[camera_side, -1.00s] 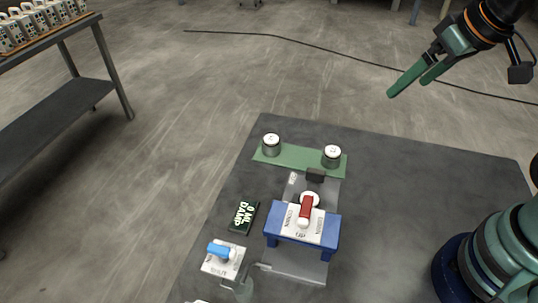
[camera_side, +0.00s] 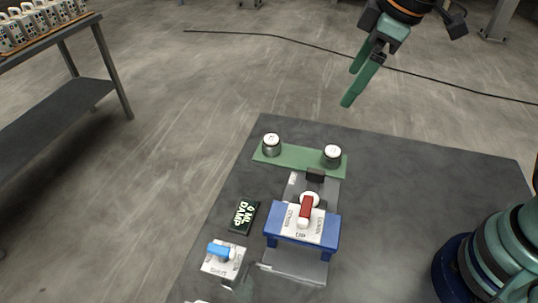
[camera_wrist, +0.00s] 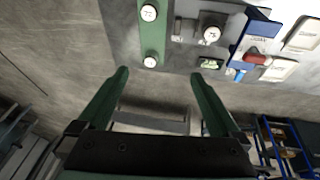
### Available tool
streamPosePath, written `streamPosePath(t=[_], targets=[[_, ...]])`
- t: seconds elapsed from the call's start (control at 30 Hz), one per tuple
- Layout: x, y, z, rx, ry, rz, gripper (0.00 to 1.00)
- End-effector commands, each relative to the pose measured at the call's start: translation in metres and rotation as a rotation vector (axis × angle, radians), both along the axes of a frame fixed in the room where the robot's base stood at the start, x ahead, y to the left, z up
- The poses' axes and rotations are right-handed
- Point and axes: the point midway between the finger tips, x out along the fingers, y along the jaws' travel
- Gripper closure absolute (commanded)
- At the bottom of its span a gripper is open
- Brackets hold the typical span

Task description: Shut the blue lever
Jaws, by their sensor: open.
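The blue lever (camera_side: 217,249) sits on a small white plate (camera_side: 212,267) at the front left of the dark table. Its handle points left in the side view. Lettering on the plate's front edge looks like "SHUT"; the rest is too small to read. My gripper (camera_side: 351,88) is open and empty, high above the far side of the table and well apart from the lever. In the wrist view my gripper (camera_wrist: 160,76) shows two spread green fingers with nothing between them.
A red lever (camera_side: 306,205) stands on a blue bridge (camera_side: 272,241) right of the blue lever. A black sign (camera_side: 243,217) reads "0 ML DAMP". A green strip (camera_side: 300,157) with two round-topped posts lies behind.

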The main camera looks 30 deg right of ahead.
Motion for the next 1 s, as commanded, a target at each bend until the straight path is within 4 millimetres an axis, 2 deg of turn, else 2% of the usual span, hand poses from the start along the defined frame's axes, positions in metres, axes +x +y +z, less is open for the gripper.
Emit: streamPosePath(t=[0.03,0.27,0.37,0.5,0.6,0.7,0.8,1.0], targets=[[0.005,0.023,-0.004,-0.03,0.023,0.118,0.0],[0.014,0.121,-0.027,-0.158,0.089,0.664,0.0],[0.008,0.167,-0.044,-0.209,0.113,0.902,0.0],[-0.01,0.224,-0.071,-0.27,0.142,1.217,0.0],[-0.025,0.255,-0.089,-0.301,0.157,1.392,0.0],[-0.037,0.275,-0.102,-0.322,0.165,1.515,0.0],[-0.043,0.284,-0.108,-0.332,0.17,1.578,0.0],[-0.045,0.286,-0.123,-0.336,0.173,1.598,0.0]])
